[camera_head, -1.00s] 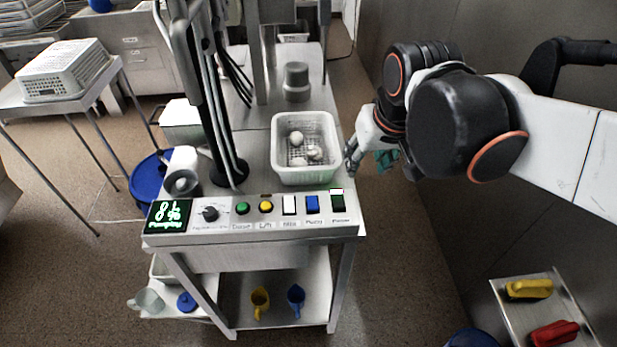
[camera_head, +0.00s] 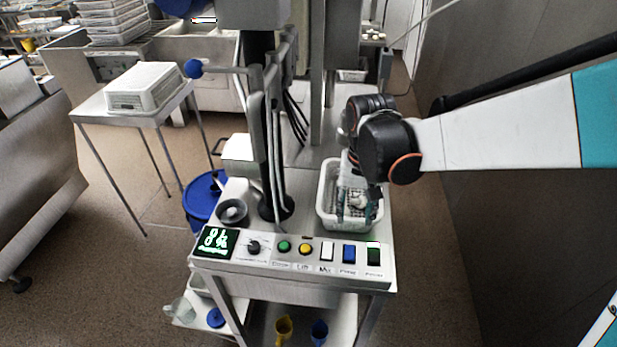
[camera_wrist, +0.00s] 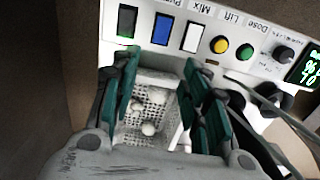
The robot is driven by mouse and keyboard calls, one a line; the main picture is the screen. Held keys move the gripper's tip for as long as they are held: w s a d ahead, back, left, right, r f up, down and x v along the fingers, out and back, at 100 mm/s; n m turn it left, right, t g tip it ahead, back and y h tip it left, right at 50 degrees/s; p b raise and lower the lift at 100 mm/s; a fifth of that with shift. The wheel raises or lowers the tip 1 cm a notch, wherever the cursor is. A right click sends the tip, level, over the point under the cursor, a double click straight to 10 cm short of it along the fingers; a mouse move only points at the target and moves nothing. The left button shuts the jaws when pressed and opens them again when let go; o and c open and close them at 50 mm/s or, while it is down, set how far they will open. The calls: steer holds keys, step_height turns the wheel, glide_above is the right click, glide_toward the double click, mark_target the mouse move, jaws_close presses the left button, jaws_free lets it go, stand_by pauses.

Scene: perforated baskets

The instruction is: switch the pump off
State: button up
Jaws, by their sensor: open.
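The control panel (camera_head: 264,262) runs along the front edge of the steel machine. Its blue rocker switch (camera_head: 349,254), labelled Pump, sits between the white Mix switch (camera_head: 327,251) and the dark green Power switch (camera_head: 374,256). The blue switch also shows near the top of the wrist view (camera_wrist: 162,29), beyond my fingers. My gripper (camera_head: 357,212) is open over the white perforated basket (camera_head: 325,213), behind the panel and apart from the switch. In the wrist view my teal fingers (camera_wrist: 163,85) are spread, with the basket between and below them.
Several pale round items (camera_wrist: 148,129) lie in the basket. A green button (camera_head: 284,246), a yellow button (camera_head: 305,249), a knob (camera_head: 253,247) and a lit green display (camera_head: 215,241) fill the panel's left. Hoses and a dark post (camera_head: 268,150) rise left of the basket.

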mark_target(350, 245)
step_height(350, 245, down, 12)
steer(key=shift+w+f+b, duration=0.15)
steer(key=shift+f+b, duration=0.1)
steer(key=shift+b, duration=0.85)
